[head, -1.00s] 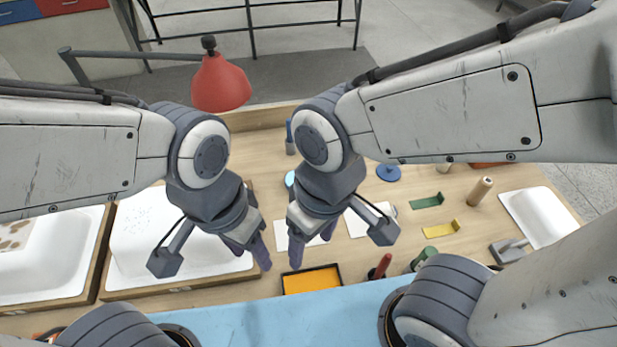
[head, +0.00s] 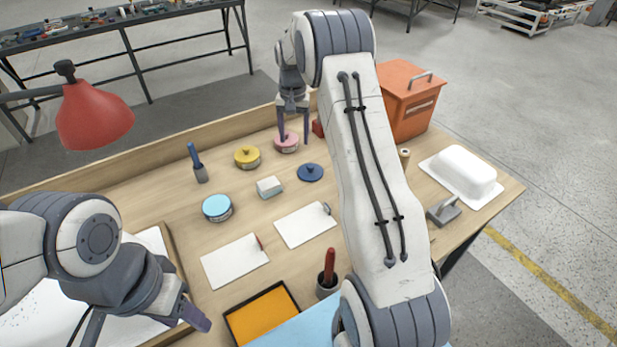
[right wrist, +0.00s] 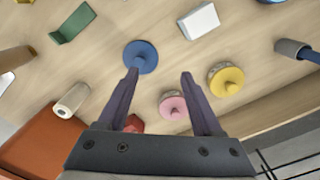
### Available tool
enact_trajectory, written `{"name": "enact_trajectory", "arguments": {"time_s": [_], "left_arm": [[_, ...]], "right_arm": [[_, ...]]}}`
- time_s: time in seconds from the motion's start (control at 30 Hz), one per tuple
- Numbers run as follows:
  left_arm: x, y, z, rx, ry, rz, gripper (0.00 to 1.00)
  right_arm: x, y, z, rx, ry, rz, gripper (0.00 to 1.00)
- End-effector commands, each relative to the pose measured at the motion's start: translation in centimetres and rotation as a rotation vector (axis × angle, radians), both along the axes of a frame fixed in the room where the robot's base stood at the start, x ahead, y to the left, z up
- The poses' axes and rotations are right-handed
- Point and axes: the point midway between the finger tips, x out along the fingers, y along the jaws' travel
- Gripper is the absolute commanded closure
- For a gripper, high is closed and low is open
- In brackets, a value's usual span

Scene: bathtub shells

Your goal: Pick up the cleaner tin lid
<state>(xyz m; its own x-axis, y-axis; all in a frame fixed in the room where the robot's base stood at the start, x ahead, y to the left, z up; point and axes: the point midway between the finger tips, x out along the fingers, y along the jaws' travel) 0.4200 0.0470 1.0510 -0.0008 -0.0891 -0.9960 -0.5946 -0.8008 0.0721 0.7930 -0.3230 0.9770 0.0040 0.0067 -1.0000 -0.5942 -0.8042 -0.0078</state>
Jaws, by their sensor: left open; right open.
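Tins with knobbed lids stand at the back of the bench: a pink-lidded tin (head: 287,142) and a yellow-lidded tin (head: 247,157). A dark blue knobbed lid (head: 311,173) lies flat on the wood. A pale blue round tin (head: 217,208) stands nearer. No label tells which is the cleaner tin. My right gripper (head: 294,140) is open, pointing down over the pink-lidded tin, with nothing held. In the right wrist view the pink lid (right wrist: 173,106) shows between the open fingers, the blue lid (right wrist: 141,57) beyond the left fingertip. My left gripper (head: 192,312) is open and empty at lower left.
An orange bin (head: 408,105) stands at the back right, behind my right arm. A white block (head: 269,187), a blue-handled tool (head: 197,165) and white sheets (head: 235,262) lie around the middle. A red lamp (head: 95,115) overhangs the left. A raised board edges the back.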

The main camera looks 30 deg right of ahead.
Motion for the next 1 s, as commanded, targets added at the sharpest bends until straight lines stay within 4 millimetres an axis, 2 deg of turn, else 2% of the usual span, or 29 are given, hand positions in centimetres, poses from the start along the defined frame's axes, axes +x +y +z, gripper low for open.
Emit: {"name": "enact_trajectory", "arguments": {"time_s": [0.03,0.1,0.2,0.5,0.73,1.0], "left_arm": [[0.0,0.0,-0.6,0.0,0.0,0.0,0.5],[0.0,0.0,-0.8,0.0,0.0,0.0,0.5],[0.0,0.0,-0.8,0.0,0.0,0.0,0.5],[0.0,0.0,-0.1,0.0,0.0,0.0,0.5],[0.0,0.0,0.6,0.0,0.0,0.0,0.5],[0.0,0.0,1.7,0.0,0.0,0.0,0.5]], "right_arm": [[0.3,-2.4,-1.7,-0.002,0.003,-0.053,0.33],[0.4,-4.4,-2.7,-0.004,0.005,-0.097,0.33],[0.5,-5.7,-3.7,-0.006,0.007,-0.127,0.33],[0.4,-5.7,-7.8,-0.005,0.009,-0.129,0.33],[0.3,-5.5,-9.6,-0.005,0.009,-0.128,0.33],[0.1,-5.4,-13.3,-0.005,0.006,-0.128,0.33]]}}
